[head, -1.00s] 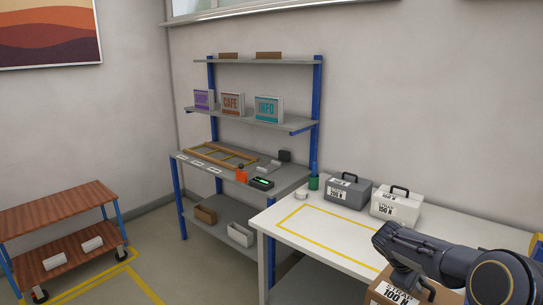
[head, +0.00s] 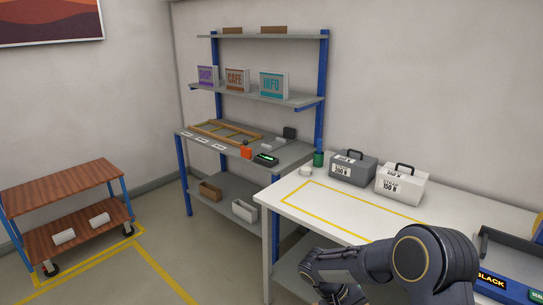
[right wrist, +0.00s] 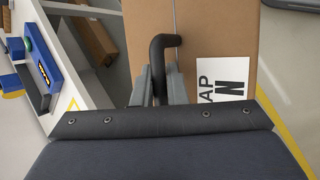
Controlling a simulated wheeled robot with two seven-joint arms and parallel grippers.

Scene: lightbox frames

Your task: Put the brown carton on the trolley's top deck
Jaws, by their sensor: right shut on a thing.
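The brown carton (right wrist: 222,35) fills the upper middle of the right wrist view, with a white label and a black handle (right wrist: 163,43). My right gripper (right wrist: 161,88) is shut on that handle. In the head view my right arm reaches in at the bottom right; the carton is out of sight there. The trolley stands at the far left of the head view, apart from my right arm. Its brown wooden top deck (head: 62,186) is bare. Its lower deck (head: 45,247) holds two white rolls. My left gripper is not in view.
A white table (head: 335,205) with a yellow outline carries a dark case (head: 352,169) and a white case (head: 400,187). A blue tray (right wrist: 40,55) lies on it at the right. A blue-posted shelf bench (head: 290,152) stands behind. Open floor lies between trolley and table.

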